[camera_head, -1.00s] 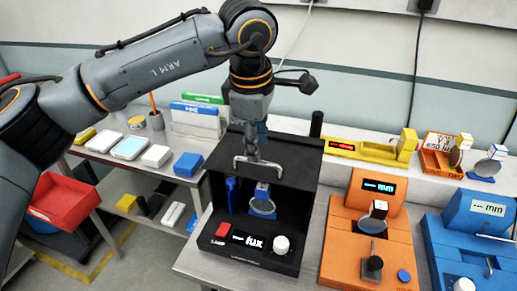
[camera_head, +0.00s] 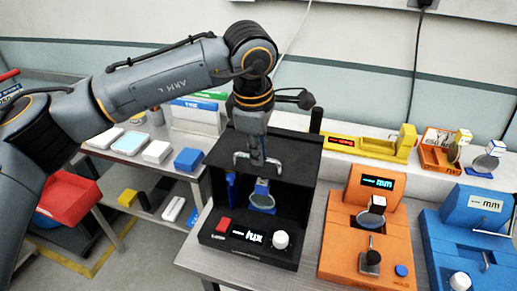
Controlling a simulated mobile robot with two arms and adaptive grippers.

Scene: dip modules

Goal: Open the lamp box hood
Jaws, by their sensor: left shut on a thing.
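The black lamp box (camera_head: 248,253) stands at the front of the bench, with a lit "lux" display, a red button and a white knob on its front panel. Its dark hood (camera_head: 292,165) is at the top and carries a light grey bar handle (camera_head: 237,161). My left gripper (camera_head: 257,161) reaches down from above and is shut on the handle; its fingertips partly hide the handle's middle. Below the hood, the dark interior shows a blue holder with a round lens (camera_head: 262,201). My right gripper is not in view.
An orange device (camera_head: 340,255) and a blue device (camera_head: 455,245) with displays stand right of the box. A yellow instrument (camera_head: 370,151) lies on the raised shelf behind. A side bench with small boxes and a red bin (camera_head: 68,203) are on the left.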

